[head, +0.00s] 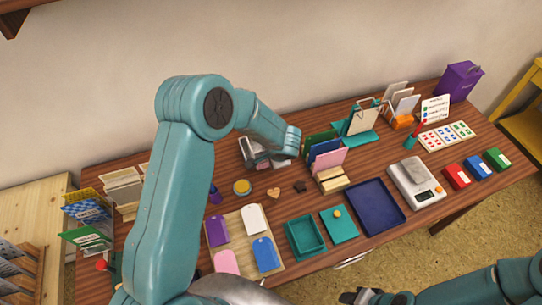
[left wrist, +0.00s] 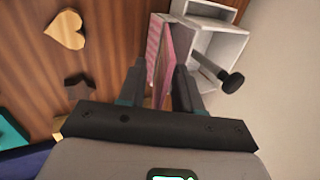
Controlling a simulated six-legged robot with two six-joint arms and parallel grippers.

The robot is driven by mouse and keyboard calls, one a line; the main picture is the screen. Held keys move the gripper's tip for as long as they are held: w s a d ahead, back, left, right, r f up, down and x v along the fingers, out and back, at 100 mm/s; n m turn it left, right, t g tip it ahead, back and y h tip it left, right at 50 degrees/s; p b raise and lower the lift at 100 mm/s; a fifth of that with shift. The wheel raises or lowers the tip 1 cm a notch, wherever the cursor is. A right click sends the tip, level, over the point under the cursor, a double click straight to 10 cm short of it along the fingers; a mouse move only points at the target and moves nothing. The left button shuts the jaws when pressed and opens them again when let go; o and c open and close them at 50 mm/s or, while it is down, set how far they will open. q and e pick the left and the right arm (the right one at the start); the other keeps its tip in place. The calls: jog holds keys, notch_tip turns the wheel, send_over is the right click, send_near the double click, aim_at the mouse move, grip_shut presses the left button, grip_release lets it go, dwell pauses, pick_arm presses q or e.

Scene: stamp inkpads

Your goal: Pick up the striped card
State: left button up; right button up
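The striped card (left wrist: 155,38), pink with pale stripes, shows in the left wrist view between the two fingers of my left gripper (left wrist: 160,75). The fingers stand on either side of it, and a gap shows beside the card, so the gripper looks open around it. In the head view my left gripper (head: 280,160) is at the back of the table by a grey-white box (head: 250,150). I cannot make out the striped card there. My right gripper (head: 363,297) is low at the bottom edge, away from the table items; its finger opening is unclear.
The grey-white box with a black knob (left wrist: 232,80) is close to the right finger. A wooden heart (head: 273,193) and a dark star (head: 300,187) lie nearby. Upright coloured cards (head: 328,160) stand to the right. A navy tray (head: 375,205) is empty.

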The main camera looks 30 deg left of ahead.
pick_arm(q)
jog(key=shift+d, duration=0.1)
grip_shut()
jog(key=shift+r, duration=0.1)
